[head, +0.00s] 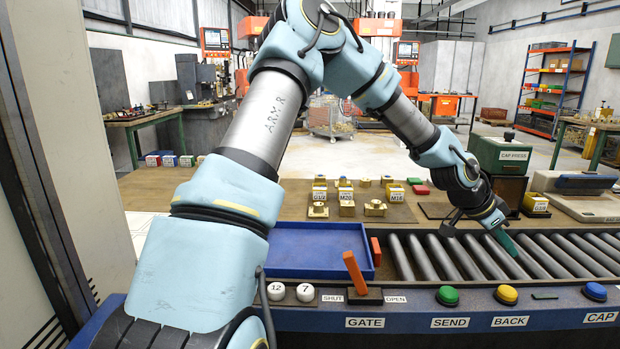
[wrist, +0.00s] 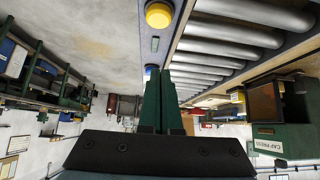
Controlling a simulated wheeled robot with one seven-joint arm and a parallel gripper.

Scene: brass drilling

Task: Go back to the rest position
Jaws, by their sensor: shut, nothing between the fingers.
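My gripper (head: 505,241) hangs over the roller conveyor (head: 430,262) on the right in the head view, fingers pointing down toward the right. In the wrist view its green fingers (wrist: 161,90) are together with nothing between them. The arm is stretched out to the right, bent at a high elbow. The conveyor rollers also show at the upper right of the wrist view (wrist: 225,35). I cannot tell the exact gap between the fingertips and the rollers.
Along the front panel are an orange gate lever (head: 355,272), a green SEND button (head: 447,296), a yellow BACK button (head: 507,295) and a blue CAP button (head: 595,292). A blue tray (head: 318,240) is empty. The CAP PRESS (head: 502,155) stands behind the conveyor. Brass parts (head: 346,208) sit on the bench.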

